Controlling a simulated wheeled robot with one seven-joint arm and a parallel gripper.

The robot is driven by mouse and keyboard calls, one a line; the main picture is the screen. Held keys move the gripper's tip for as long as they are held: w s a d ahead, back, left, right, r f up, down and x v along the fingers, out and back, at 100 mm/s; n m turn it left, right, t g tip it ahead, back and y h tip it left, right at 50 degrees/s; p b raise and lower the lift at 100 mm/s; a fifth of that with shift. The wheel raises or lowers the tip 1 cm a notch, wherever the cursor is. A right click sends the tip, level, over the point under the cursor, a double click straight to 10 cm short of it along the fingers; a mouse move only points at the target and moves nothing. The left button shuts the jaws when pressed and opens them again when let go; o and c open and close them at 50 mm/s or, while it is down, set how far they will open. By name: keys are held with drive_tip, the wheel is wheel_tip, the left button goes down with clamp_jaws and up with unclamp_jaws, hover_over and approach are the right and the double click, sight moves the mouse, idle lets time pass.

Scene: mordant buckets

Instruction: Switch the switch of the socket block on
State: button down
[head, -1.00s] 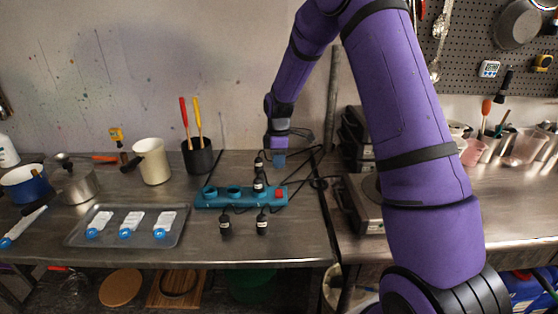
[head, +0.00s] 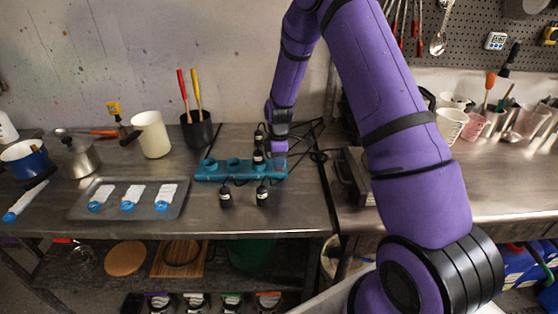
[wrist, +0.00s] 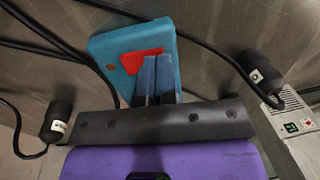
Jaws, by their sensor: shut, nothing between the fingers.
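The teal socket block (head: 222,171) lies on the metal bench. A black plug (head: 258,158) stands on it. Its red switch (wrist: 141,60) shows at the end of the block (wrist: 108,46) in the wrist view. In the head view the switch is hidden behind my gripper (head: 279,158). My gripper (wrist: 154,70) is shut and empty, with its blue fingertips over the lower right part of the switch. I cannot tell whether the fingertips touch it or whether the switch is on.
Loose black plugs (head: 225,196) and (head: 262,195) lie in front of the block, and cables run behind it. A black pot (head: 197,130) holds two handles. A metal appliance (head: 352,178) stands at right.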

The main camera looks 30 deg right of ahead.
drive_tip(key=shift+s+f, duration=0.15)
drive_tip(key=shift+f, duration=0.15)
drive_tip(key=shift+r, duration=0.1)
drive_tip(key=shift+w+d+r, duration=0.15)
drive_tip(key=shift+w, duration=0.25)
drive_tip(key=shift+w+d+r, duration=0.15)
drive_tip(key=shift+w, duration=0.2)
drive_tip(key=shift+r, duration=0.1)
drive_tip(key=shift+r, duration=0.25)
wheel_tip(320, 180, up, 13)
drive_tip(key=s, duration=0.1)
drive_tip(key=shift+s+a, duration=0.25)
drive_tip(key=shift+a, duration=0.1)
